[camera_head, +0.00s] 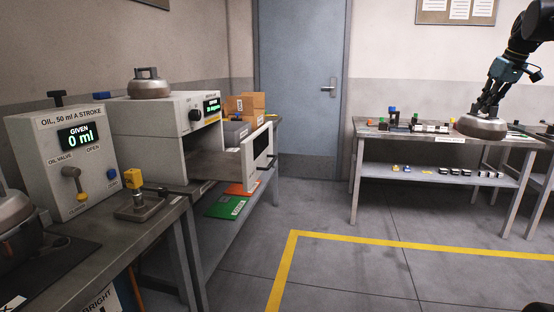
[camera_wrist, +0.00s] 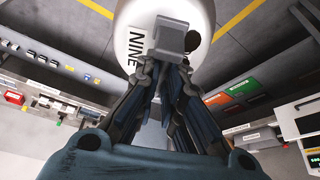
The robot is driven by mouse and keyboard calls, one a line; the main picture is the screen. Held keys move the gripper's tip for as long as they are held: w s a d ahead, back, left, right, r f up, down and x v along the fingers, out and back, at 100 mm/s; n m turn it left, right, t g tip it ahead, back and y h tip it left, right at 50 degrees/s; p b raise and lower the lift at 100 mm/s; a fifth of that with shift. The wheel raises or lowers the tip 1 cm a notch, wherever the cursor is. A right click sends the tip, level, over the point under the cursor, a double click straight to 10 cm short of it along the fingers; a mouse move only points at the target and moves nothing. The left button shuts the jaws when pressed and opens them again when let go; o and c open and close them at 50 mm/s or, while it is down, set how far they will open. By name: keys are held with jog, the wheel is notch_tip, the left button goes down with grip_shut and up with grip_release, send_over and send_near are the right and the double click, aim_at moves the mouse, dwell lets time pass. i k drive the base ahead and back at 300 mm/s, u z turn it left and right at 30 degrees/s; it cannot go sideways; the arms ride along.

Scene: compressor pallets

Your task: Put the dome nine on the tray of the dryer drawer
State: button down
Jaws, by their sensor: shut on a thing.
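The dome nine (camera_head: 482,127) is a grey, flat-round dome hanging from my gripper (camera_head: 489,108) at the right of the head view, in front of the far bench. In the wrist view the dome (camera_wrist: 130,25) shows the word NINE, and my gripper (camera_wrist: 168,65) is shut on its grey block handle. The dryer (camera_head: 150,122) stands at the left with its drawer (camera_head: 256,152) pulled out toward the aisle. The dome is well apart from the drawer.
Another dome (camera_head: 150,88) sits on top of the dryer. The oil dispenser (camera_head: 62,160) and a small yellow-topped fixture (camera_head: 137,200) stand left of the drawer. The far bench (camera_head: 430,145) holds small parts. Open floor (camera_head: 345,258) with yellow lines lies between the benches.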

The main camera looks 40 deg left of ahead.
aim_at(222, 163)
jog(key=z, duration=0.15)
jog(key=k, duration=0.8)
jog(key=u, duration=1.65)
jog(key=i, duration=1)
